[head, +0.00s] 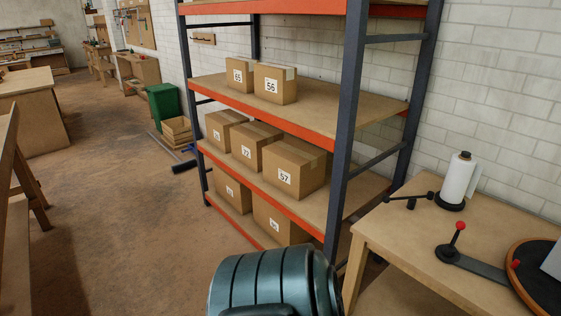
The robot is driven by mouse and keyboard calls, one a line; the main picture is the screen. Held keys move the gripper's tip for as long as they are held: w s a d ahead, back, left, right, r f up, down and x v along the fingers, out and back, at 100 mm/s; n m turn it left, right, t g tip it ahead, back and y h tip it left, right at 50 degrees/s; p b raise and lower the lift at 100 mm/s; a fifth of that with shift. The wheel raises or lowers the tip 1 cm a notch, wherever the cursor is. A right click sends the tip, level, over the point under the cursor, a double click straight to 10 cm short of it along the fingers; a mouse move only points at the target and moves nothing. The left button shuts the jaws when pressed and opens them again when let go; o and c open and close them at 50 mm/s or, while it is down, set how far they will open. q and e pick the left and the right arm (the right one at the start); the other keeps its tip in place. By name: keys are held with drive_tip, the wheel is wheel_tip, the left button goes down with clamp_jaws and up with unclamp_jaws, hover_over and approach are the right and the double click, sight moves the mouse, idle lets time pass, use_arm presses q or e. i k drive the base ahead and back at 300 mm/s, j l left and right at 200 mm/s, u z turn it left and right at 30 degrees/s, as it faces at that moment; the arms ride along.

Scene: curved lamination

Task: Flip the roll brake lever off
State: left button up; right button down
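A white roll (458,180) stands upright on a round black base at the back of the wooden table on the right. A black lever arm (408,199) with dark knobs lies low beside the roll, to its left. A second lever (455,240) with a red ball knob stands up, slightly tilted, from a black mount nearer the front. I cannot tell from this view which of the two is the roll brake lever. Neither of my grippers is in view.
A round wood-rimmed dark disc (540,281) with a red knob sits at the table's right. The wooden table (395,235) is bare along its left side. An orange and blue shelf rack (348,110) with several numbered boxes stands left of it. Open floor (130,220) lies farther left.

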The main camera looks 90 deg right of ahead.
sight(386, 199)
drive_tip(key=l+z, duration=0.1)
drive_tip(key=z, duration=0.35)
drive_tip(key=i+l+z, duration=0.1)
drive_tip(key=z, duration=0.85)
drive_tip(key=i+z, duration=0.15)
drive_tip(key=z, duration=0.35)
drive_tip(key=l+z, duration=0.1)
drive_tip(key=z, duration=0.35)
drive_tip(key=i+z, duration=0.15)
drive_tip(key=z, duration=0.35)
